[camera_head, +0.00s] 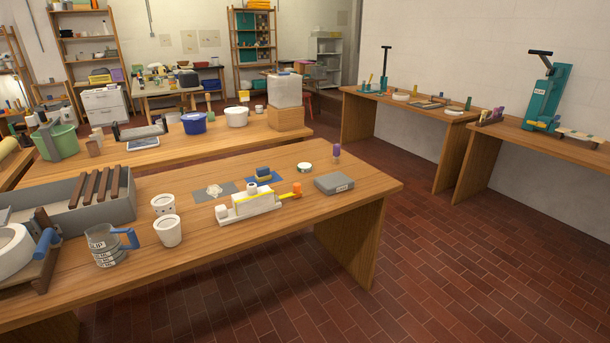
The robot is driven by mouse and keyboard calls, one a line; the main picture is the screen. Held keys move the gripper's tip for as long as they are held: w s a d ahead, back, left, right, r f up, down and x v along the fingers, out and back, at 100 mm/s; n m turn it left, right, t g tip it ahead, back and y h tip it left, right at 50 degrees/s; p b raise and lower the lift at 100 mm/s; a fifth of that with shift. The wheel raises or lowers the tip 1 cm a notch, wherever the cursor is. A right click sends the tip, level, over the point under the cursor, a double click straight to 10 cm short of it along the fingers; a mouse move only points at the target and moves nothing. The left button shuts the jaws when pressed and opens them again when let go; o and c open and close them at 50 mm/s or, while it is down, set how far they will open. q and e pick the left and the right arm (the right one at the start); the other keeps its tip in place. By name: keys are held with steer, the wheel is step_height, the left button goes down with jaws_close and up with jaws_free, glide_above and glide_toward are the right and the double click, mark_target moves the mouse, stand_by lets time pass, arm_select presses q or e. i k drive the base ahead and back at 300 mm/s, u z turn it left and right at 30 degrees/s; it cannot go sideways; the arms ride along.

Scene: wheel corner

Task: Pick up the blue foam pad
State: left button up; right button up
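A flat blue pad (275,178) lies on the near wooden table, right of the table's middle. A small block, dark blue above and yellowish below (263,171), sits on it. I cannot tell from this view which of these two is the foam pad. A white block-like piece with a yellow strip (248,206) stands just in front and hides part of the pad's near side. Neither of my grippers shows in this view.
On the near table (340,205) are a grey box (334,184), two white cups (168,231), a measuring jug (108,247), a grey pad (208,192) and a grey tray with slats (100,215). A second table (200,143) stands behind. The brick floor (460,270) at right is clear.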

mark_target(263, 174)
steer(key=z, duration=1.05)
steer(key=i, duration=1.35)
steer(key=u, duration=2.7)
